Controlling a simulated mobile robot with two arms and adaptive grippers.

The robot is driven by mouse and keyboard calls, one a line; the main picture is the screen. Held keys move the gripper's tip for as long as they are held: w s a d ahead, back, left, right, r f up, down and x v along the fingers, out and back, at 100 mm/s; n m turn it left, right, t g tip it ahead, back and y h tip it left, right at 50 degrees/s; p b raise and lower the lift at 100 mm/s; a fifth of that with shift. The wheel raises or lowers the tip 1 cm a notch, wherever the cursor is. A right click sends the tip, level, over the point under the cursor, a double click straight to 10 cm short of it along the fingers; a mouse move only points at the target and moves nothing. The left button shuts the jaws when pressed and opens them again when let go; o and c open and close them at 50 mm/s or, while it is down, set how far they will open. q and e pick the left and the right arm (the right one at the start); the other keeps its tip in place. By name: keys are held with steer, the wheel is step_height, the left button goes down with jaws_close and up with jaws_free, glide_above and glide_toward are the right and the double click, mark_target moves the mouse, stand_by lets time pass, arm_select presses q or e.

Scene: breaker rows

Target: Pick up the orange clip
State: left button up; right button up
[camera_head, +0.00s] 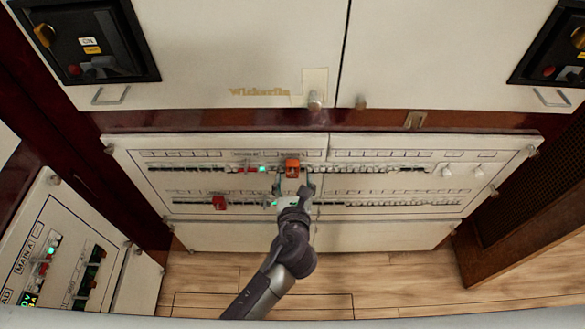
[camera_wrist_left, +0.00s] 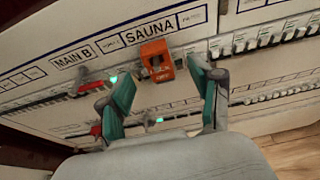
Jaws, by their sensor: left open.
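The orange clip (camera_head: 292,168) sits on the upper breaker row of the white panel, near the panel's middle. In the left wrist view the orange clip (camera_wrist_left: 157,61) is just below the SAUNA label. My left gripper (camera_head: 294,183) is in front of the panel, just below the clip in the head view. Its two teal-padded fingers (camera_wrist_left: 162,88) are apart, and the clip shows between and beyond them. Nothing is held between the fingers. My right gripper is in neither view.
The panel (camera_head: 390,208) carries two rows of white breakers. A red clip (camera_head: 219,202) sits on the lower row at left, and a red piece shows beside the green light on the upper row. Another breaker panel (camera_head: 28,258) stands at far left. Wooden floor lies below.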

mark_target(292, 170)
arm_select(q)
steer(key=x, duration=0.4)
steer(key=shift+a, duration=0.15)
steer(key=c, duration=1.2)
